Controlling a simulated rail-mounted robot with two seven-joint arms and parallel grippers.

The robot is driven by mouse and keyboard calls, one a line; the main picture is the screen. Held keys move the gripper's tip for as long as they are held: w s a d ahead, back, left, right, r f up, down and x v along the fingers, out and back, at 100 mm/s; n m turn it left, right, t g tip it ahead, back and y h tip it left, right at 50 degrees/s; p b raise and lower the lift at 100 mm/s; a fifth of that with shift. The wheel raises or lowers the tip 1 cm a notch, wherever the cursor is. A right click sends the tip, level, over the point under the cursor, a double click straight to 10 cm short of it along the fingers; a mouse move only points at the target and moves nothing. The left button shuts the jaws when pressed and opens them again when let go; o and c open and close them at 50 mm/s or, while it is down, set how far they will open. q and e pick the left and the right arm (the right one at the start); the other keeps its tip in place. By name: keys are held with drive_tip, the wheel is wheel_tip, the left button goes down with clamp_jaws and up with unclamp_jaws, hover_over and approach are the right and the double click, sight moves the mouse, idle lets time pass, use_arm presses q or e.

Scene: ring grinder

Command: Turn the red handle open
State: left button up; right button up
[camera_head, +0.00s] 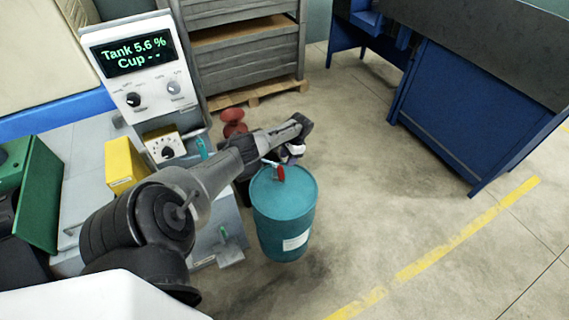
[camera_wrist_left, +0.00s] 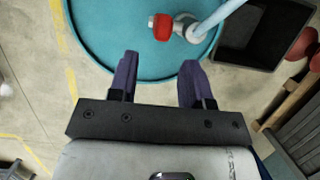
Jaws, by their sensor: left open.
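The red handle (camera_head: 281,173) sits on a small tap at the top of a teal barrel (camera_head: 283,215). In the left wrist view the red handle (camera_wrist_left: 162,27) joins a grey fitting with a pale blue pipe (camera_wrist_left: 222,15), over the barrel's lid (camera_wrist_left: 110,35). My right gripper is not in view.
A control panel (camera_head: 133,53) reads "Tank 5.6 % Cup - -". A dark open bin (camera_wrist_left: 262,32) stands beside the barrel. Red objects (camera_head: 234,122) and a pallet crate (camera_head: 250,50) are behind. A blue cabinet (camera_head: 470,105) stands right; the floor between is clear.

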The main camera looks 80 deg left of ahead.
use_arm(q)
drive_tip(key=p+v, duration=0.1)
drive_tip(key=v, duration=0.6)
drive_tip(key=shift+r, duration=0.15)
idle(0.6)
